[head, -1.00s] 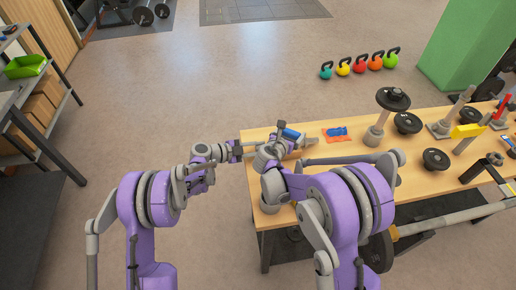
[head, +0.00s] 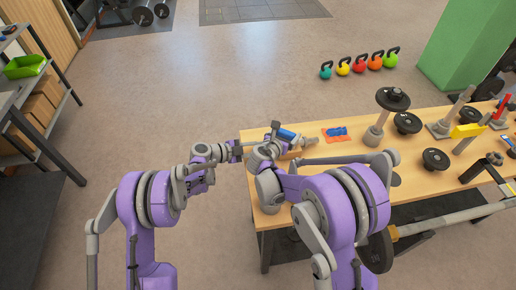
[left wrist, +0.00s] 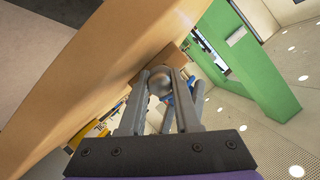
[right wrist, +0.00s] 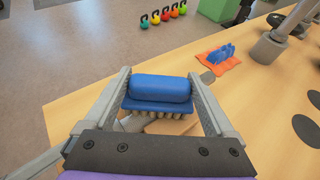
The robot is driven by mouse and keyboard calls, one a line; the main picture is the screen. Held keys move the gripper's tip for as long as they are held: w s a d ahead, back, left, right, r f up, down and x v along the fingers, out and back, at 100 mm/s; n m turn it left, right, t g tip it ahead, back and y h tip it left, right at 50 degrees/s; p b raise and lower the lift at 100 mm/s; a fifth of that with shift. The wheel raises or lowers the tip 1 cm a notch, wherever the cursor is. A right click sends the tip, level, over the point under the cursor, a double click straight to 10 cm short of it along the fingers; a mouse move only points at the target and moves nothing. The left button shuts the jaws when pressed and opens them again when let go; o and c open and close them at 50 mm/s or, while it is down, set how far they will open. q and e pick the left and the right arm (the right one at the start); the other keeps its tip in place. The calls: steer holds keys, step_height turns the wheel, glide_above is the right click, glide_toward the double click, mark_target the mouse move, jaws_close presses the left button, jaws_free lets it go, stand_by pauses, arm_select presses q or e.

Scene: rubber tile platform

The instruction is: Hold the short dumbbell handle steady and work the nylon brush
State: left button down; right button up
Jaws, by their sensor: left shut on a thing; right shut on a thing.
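The grey dumbbell handle (head: 309,142) lies level above the near left end of the table. My left gripper (head: 238,150) is shut on its left end; in the left wrist view the round end of the handle (left wrist: 159,82) shows between the fingers. My right gripper (right wrist: 160,92) is shut on the blue nylon brush (right wrist: 161,88), one finger at each end. The brush's pale bristles face down over the handle. Whether they touch it is hard to tell. In the head view the right arm partly hides the brush (head: 287,133).
A blue item on an orange cloth (head: 337,134) lies just beyond the handle. A grey stand with a black plate (head: 393,99) and loose black plates (head: 436,159) are further right. Kettlebells (head: 360,64) stand on the floor behind. Bare wooden tabletop (right wrist: 285,82) lies right of the brush.

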arm_select(q)
steer(key=shift+w+f, duration=0.1)
steer(key=shift+f, duration=0.05)
arm_select(e)
steer(key=shift+w+r, duration=0.45)
steer(key=shift+w, duration=0.25)
steer(key=w+r, duration=0.3)
steer(key=r, duration=0.1)
steer(key=shift+w+a, duration=0.2)
steer(key=shift+w, duration=0.2)
arm_select(q)
steer(key=c, duration=0.5)
jaws_free()
steer(key=shift+c, duration=0.2)
steer(key=v, duration=1.2)
